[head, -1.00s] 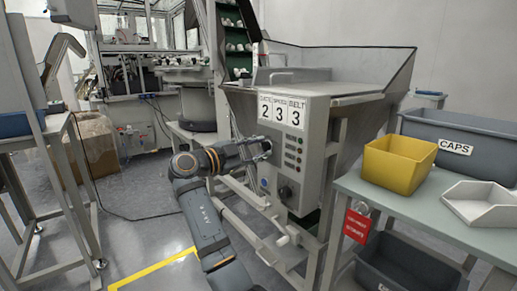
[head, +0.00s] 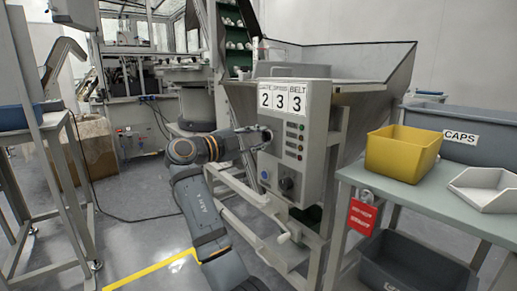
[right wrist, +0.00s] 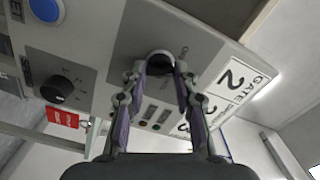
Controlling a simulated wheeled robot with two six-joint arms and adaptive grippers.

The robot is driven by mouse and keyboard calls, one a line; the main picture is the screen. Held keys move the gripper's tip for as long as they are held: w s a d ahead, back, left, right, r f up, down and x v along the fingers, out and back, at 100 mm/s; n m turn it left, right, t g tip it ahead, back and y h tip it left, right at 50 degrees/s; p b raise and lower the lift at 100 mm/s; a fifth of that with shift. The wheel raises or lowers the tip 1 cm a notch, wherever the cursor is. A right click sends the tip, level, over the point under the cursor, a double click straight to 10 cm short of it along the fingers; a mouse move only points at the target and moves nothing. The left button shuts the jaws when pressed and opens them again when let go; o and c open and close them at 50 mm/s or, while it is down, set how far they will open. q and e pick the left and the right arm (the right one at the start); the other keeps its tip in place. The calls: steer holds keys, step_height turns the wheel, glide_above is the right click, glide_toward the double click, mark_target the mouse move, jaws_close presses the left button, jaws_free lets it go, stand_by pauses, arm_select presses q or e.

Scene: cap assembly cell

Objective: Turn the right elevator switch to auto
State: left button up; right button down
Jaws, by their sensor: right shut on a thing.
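The grey control panel (head: 312,165) stands upright on the front of the hopper machine, under number plates reading 2, 3, 3. My right gripper (head: 265,136) is at the panel's upper left, below the "2" plate. In the right wrist view its two fingers (right wrist: 164,80) are closed around a dark round switch knob (right wrist: 160,60). The fingers hide its sides, and I cannot read its setting. A second black knob (head: 286,184) and a blue button (head: 264,175) are lower on the panel, apart from the gripper. My left gripper is not in view.
To the right, a green table (head: 400,205) carries a yellow bin (head: 402,155) and a white tray (head: 484,190). A red tag (head: 361,217) hangs at its edge. The floor on the left is mostly clear.

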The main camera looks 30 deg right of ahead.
steer(key=m+b, duration=0.2)
steer(key=m, duration=0.1)
steer(key=shift+f, duration=0.2)
steer(key=shift+m+b, duration=0.3)
steer(key=shift+m, duration=0.4)
steer(key=shift+r, duration=0.1)
steer(key=c, duration=1)
jaws_free()
steer(key=a, duration=0.7)
steer(key=shift+s+a, duration=0.25)
steer(key=shift+s, duration=0.1)
